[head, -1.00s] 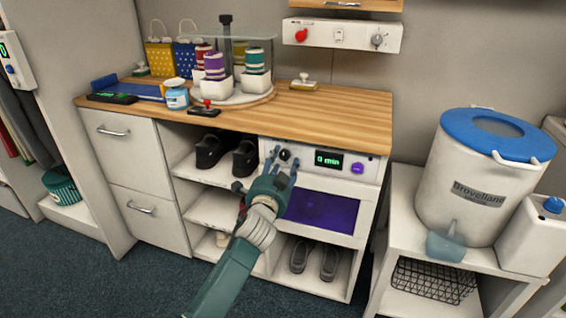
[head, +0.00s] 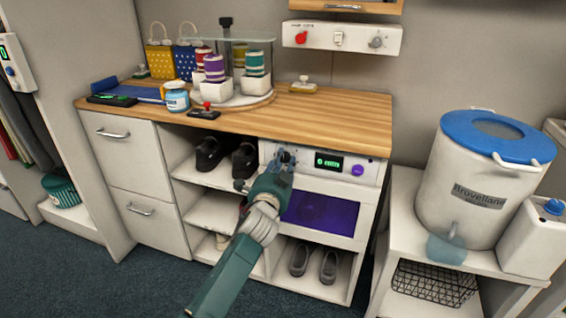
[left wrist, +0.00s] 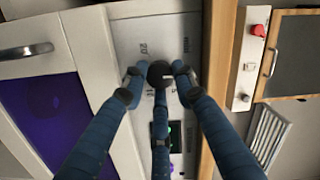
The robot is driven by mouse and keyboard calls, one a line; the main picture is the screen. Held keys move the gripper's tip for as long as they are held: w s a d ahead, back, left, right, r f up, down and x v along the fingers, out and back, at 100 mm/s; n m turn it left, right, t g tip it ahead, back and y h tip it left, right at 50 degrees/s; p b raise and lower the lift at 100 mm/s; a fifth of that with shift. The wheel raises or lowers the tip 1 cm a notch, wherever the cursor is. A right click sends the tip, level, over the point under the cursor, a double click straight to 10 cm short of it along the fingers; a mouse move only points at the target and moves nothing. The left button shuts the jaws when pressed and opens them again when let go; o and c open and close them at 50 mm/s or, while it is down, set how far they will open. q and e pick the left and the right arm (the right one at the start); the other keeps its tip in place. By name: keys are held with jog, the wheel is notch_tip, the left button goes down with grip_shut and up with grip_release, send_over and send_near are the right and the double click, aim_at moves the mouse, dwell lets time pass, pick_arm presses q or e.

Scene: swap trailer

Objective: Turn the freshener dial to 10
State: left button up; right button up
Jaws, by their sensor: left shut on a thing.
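The freshener (head: 374,172) is a white unit built under the wooden counter, with a green-lit display (head: 328,162) that seems to start with 0, a purple button (head: 357,169) and a purple window below. Its black dial (left wrist: 158,72) is at the panel's left; the left wrist view shows a small pale mark on it and printed numbers around it, only partly legible. My left gripper (head: 284,158) is at the dial and mostly hides it in the head view. In the left wrist view its blue fingers (left wrist: 160,80) are closed around the dial. My right gripper is not in view.
The wooden counter (head: 345,118) overhangs just above the panel. Shoes (head: 245,160) sit on shelves to the left. A white drum with a blue lid (head: 480,185) stands on a shelf to the right. Above hangs a white strip with a red knob (head: 301,37).

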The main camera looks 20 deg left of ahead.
pick_arm(q)
jog(key=shift+m, duration=1.1)
jog(key=m, duration=0.2)
jog(key=shift+a+f+m+t, duration=0.1)
jog(key=shift+f+m+t, duration=0.05)
jog(key=shift+m+t, duration=0.2)
jog(key=m, duration=0.3)
jog(key=m+h, duration=0.1)
jog(key=m, duration=0.3)
jog(key=shift+t, duration=0.25)
jog(key=m, duration=0.3)
jog(key=shift+h+p, duration=0.3)
jog(key=shift+p, duration=0.1)
jog(key=shift+a+m, duration=0.1)
jog(key=shift+m, duration=0.85)
jog(key=m+p, duration=0.1)
jog(key=m, duration=0.2)
jog(key=shift+h, duration=0.3)
jog(key=shift+a+m+h+p, duration=0.1)
jog(key=shift+m+h+p, duration=0.55)
jog(key=shift+m, duration=2.35)
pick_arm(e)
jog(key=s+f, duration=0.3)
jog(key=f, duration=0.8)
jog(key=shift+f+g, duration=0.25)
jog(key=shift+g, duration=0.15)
